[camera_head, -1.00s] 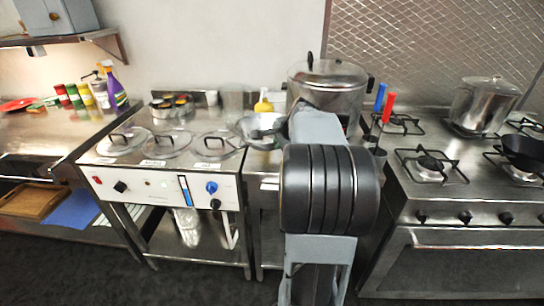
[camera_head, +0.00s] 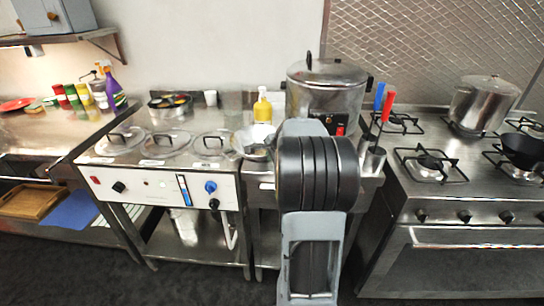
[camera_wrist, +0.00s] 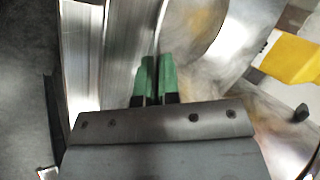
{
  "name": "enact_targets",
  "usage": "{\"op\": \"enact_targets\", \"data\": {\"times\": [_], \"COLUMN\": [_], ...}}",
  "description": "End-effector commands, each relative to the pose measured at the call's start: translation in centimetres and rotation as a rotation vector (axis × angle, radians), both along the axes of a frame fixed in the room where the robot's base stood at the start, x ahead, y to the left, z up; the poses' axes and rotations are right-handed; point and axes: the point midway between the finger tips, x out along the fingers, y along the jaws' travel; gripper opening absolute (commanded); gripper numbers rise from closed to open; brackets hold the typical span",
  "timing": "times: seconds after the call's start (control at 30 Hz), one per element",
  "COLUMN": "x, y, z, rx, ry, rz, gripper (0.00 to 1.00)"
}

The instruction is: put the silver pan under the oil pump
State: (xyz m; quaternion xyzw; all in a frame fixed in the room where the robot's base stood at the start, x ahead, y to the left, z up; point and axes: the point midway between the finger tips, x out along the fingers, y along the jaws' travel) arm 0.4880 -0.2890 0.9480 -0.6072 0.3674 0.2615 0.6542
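The silver pan (camera_head: 254,146) is left of my arm in the head view, over the seam between the lidded unit and the counter beside it. Its shiny round side (camera_wrist: 190,35) fills the upper middle of the wrist view. My gripper (camera_wrist: 155,75) has its green fingertips close together beside the pan, apparently shut on its thin handle; the grip itself is partly hidden. A yellow bottle (camera_head: 262,109) with a narrow top, likely the oil pump, stands just behind the pan. It also shows at the right of the wrist view (camera_wrist: 292,58).
A large silver pot (camera_head: 326,88) stands behind my arm. Red-handled (camera_head: 388,102) and blue-handled tools stand right of it. Lidded wells (camera_head: 167,143) lie to the left. The stove (camera_head: 450,205) on the right carries another pot (camera_head: 485,104) and a black pan (camera_head: 524,150).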

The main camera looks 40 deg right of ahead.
Motion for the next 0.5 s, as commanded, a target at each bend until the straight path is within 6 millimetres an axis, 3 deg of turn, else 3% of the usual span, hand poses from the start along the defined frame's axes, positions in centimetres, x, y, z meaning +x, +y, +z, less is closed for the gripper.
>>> {"op": "enact_targets", "data": {"times": [0.2, 0.3, 0.5], "x": [0.04, -0.02, -0.02], "y": [-0.04, 0.01, 0.01], "z": [-0.11, -0.14, -0.14], "rx": [-0.002, 0.0, 0.001], "ry": [-0.003, 0.0, 0.001], "rz": [-0.001, 0.0, 0.001], "gripper": [0.0, 0.13, 0.3]}}
